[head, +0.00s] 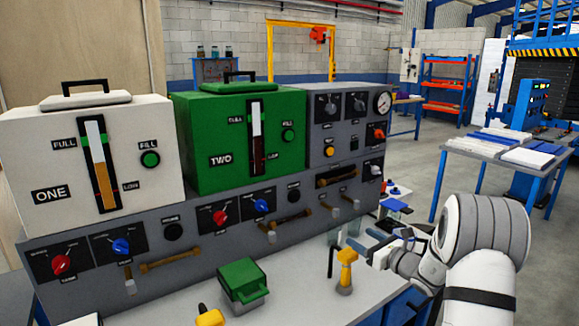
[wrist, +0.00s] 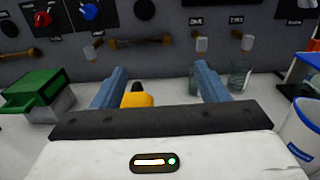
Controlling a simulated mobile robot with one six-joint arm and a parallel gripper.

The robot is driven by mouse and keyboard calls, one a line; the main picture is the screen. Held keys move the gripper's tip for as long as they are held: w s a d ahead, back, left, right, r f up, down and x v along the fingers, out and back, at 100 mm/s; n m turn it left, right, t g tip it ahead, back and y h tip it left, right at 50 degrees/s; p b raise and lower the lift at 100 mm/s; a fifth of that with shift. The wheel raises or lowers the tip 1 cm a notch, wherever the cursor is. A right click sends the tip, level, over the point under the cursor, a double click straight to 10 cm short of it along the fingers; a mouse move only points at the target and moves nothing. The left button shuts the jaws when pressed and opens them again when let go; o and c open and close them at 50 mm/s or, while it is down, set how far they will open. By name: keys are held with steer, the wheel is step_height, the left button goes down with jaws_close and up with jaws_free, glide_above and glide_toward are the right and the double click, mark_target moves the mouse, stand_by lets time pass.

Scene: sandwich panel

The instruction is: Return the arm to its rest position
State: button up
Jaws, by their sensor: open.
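My gripper (head: 375,243) is at the right of the workbench in the head view, in front of the grey panel and above the bench top. In the wrist view its two blue fingers (wrist: 160,90) are spread apart with nothing held between them. A yellow-handled tool (wrist: 136,97) shows beyond the left finger in the wrist view. It stands on the bench left of my gripper in the head view (head: 346,272). My white and grey arm comes in from the right of the head view.
A green-lidded box (head: 243,283) sits on the bench top. The grey control panel (head: 150,238) carries a white unit ONE (head: 150,190) and a green unit TWO (head: 205,160). Clear glasses (wrist: 238,77) stand near the right finger. A white container (wrist: 305,135) is at the right.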

steer(key=s+a+r+n+g+p, duration=0.1)
steer(key=s+a+r+n+g, duration=0.35)
steer(key=s+a+n, duration=0.4)
steer(key=s+a+r+n+g+p, duration=0.25)
steer(key=s+a+n+g, duration=0.35)
steer(key=s, duration=0.5)
steer(key=s+d+r+n+h+p, duration=0.1)
steer(key=s+d+n+h, duration=0.2)
steer(key=s, duration=0.7)
steer(key=s+d+r+n+g+h+p, duration=0.1)
steer(key=s+d+n+h, duration=0.3)
steer(key=s+n+h, duration=0.3)
steer(key=shift+s+d+n, duration=0.3)
steer(key=shift+s+n, duration=1.5)
steer(key=shift+n, duration=0.45)
steer(key=shift+g, duration=0.25)
